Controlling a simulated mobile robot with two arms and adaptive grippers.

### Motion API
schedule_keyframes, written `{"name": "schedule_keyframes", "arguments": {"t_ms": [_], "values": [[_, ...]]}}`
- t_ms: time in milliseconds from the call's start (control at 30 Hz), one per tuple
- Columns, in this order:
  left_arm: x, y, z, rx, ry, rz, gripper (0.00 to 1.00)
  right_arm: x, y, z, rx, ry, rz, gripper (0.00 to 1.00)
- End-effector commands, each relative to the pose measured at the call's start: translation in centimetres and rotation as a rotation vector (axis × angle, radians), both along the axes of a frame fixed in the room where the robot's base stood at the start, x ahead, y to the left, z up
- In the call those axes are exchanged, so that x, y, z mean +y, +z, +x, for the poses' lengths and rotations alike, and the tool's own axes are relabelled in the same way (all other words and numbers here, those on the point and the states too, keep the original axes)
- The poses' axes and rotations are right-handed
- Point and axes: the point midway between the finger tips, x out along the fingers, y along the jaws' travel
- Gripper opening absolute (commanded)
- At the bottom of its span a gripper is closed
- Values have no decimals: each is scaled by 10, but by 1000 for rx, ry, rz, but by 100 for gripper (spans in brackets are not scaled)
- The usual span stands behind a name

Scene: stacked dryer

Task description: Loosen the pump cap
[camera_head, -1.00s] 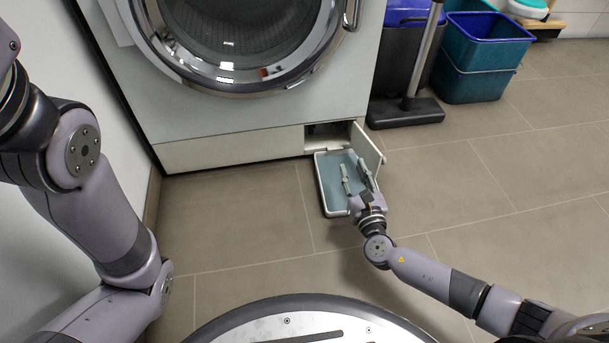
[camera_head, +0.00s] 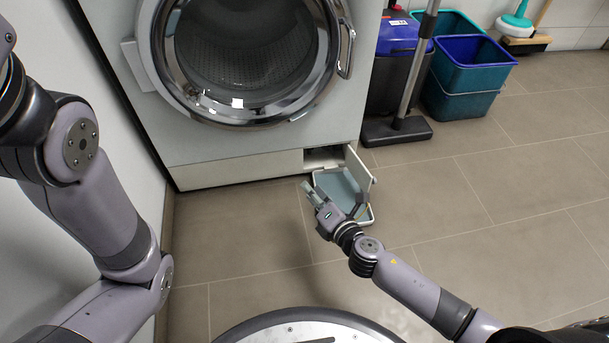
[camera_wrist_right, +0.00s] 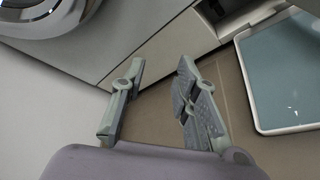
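The pump cap cannot be made out; the dark service opening (camera_head: 322,157) at the washing machine's lower right shows, but its inside is too small and dark to tell. The opening also shows at the top of the right wrist view (camera_wrist_right: 216,10). Its hinged flap (camera_head: 358,166) stands open on the right side. My right gripper (camera_head: 309,190) is in front of the opening, left of the tray's near part and low over the floor. In the right wrist view, its two fingers (camera_wrist_right: 160,68) are apart with nothing between them. My left gripper is out of view; only my left arm shows.
A shallow tray with a blue-grey inside and white rim (camera_head: 371,209) lies on the floor below the opening; it also shows in the right wrist view (camera_wrist_right: 285,70). A vacuum or mop head (camera_head: 397,131) and teal bins (camera_head: 460,101) stand to the right.

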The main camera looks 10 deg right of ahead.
Motion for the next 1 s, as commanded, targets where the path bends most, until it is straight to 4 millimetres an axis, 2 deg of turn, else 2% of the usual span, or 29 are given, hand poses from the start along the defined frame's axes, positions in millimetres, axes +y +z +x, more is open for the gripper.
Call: {"name": "schedule_keyframes", "arguments": {"t_ms": [33, 100, 400, 867, 1000], "values": [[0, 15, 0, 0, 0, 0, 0, 5, 16, -3, 19, 4, 53, 28], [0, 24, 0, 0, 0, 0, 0, 11, 26, -6, 45, 9, 123, 28], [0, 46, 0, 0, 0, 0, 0, 23, 49, -14, 114, 13, 298, 28], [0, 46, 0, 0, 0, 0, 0, 25, 49, -16, 132, 12, 338, 28], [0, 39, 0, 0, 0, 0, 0, 30, 33, -20, 240, -8, 530, 28]]}}
